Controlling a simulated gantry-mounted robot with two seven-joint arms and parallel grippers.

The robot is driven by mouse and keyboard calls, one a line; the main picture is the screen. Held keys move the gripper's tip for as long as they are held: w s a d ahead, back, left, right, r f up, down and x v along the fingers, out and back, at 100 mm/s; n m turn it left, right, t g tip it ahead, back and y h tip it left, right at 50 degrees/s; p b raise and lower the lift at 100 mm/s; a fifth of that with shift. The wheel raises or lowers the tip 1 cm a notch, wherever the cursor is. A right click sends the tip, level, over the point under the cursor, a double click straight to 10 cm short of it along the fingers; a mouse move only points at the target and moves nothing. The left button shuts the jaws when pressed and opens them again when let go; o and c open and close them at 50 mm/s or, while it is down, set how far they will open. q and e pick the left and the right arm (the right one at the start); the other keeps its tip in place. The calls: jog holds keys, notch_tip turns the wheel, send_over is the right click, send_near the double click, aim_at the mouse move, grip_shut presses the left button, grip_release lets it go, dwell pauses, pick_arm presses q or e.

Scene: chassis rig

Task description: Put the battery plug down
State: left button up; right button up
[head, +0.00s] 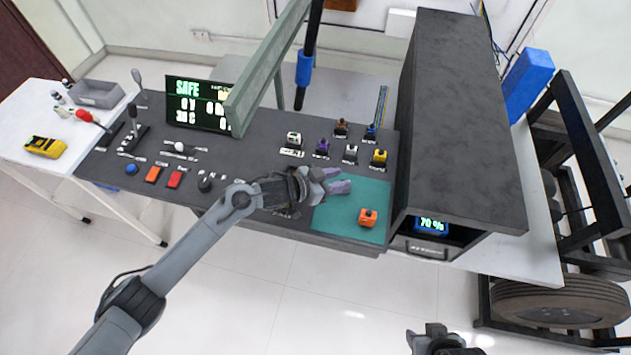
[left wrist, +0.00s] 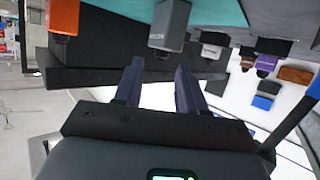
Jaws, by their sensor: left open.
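An orange plug-like block (head: 368,217), which I take to be the battery plug, sits on the teal mat (head: 335,218) at the right front of the dark console. An orange block (left wrist: 63,17), seemingly the same one, shows at the top left of the left wrist view. My left gripper (head: 341,180) is over the back of the mat, open, with nothing seen between its fingers (left wrist: 158,88). It is behind and left of the orange block and apart from it. Part of my right arm's end (head: 435,338) shows at the bottom edge; its finger opening is unclear.
Several coloured plugs, including a yellow one (head: 379,157) and a white one (head: 294,139), stand behind the mat. A large dark cabinet (head: 460,110) with a 70 % display (head: 431,224) stands right of it. A green-grey beam (head: 268,65) rises over the console. A screen (head: 200,103) reads SAFE.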

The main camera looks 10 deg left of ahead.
pick_arm(q)
jog(key=p+v, duration=0.2)
jog(key=v, duration=0.9)
jog(key=s+a+f+n+g+y, duration=0.1)
jog(key=s+a+f+n+y, duration=0.1)
jog(key=s, duration=0.7)
jog(key=s+a+f+n+g+y, duration=0.2)
jog(key=s+a+y, duration=0.3)
jog(key=s, duration=0.5)
jog(key=s+a+f+n+g+y, duration=0.1)
jog(key=s+a+f+n+y, duration=0.1)
jog(key=s, duration=0.7)
jog(key=a+n+y, duration=0.1)
jog(key=a+n, duration=0.1)
jog(key=shift+s+a+f+g+y, duration=0.25)
jog(key=shift+s+a+g+y, duration=0.05)
jog(key=shift+a, duration=0.1)
notch_tip(320, 180, up, 32)
jog(key=p, duration=3.2)
notch_tip(320, 180, down, 60)
jog(key=b, duration=6)
jog(key=shift+f, duration=0.2)
